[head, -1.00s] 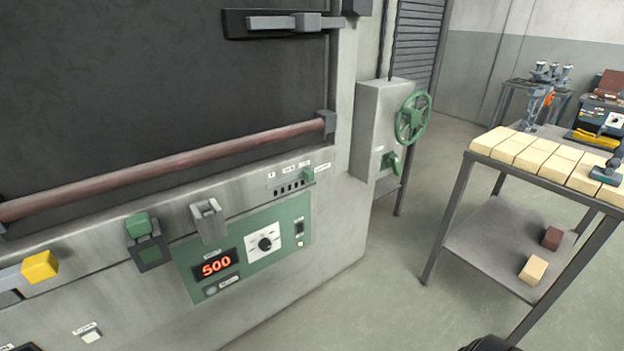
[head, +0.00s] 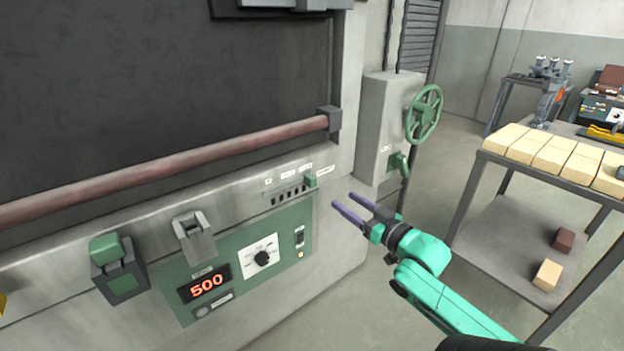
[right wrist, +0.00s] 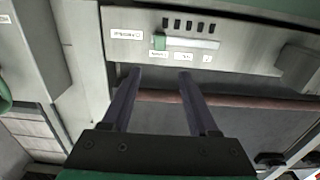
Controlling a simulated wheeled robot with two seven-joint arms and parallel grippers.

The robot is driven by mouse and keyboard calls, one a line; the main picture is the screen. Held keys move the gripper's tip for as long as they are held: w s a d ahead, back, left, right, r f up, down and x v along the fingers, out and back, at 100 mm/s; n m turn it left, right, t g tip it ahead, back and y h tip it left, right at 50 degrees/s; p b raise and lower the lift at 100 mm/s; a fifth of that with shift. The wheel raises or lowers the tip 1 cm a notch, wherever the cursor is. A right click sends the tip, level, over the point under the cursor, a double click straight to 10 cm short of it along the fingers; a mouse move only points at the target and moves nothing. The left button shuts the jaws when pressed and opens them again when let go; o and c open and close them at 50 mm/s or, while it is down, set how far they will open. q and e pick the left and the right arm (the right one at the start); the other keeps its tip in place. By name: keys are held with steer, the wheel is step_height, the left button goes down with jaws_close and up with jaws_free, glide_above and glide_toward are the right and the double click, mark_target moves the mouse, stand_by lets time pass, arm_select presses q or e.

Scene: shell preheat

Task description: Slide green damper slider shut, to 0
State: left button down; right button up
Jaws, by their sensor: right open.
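The green damper slider (head: 310,181) is a small knob at the right end of its short horizontal track on the grey furnace front, above a row of dark slots. In the right wrist view, which looks turned over, the slider (right wrist: 159,42) is at the left end of the pale track. My right gripper (head: 343,200) is open and empty, a little right of and below the slider, its fingers pointing toward the furnace. In the wrist view the two fingertips (right wrist: 160,72) are apart, short of the knob and not touching it. My left gripper is out of view.
A red-brown bar (head: 190,170) runs across the furnace front above the track. A green control panel (head: 233,303) reads 500. A grey box with a green handwheel (head: 424,113) stands behind my gripper. A table with pale bricks (head: 551,160) stands at right.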

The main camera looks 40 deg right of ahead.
mark_target(314, 179)
steer(key=w, duration=1.3)
steer(key=shift+w+d, duration=0.2)
steer(key=shift+w, duration=0.15)
jaws_close()
stand_by(0.6)
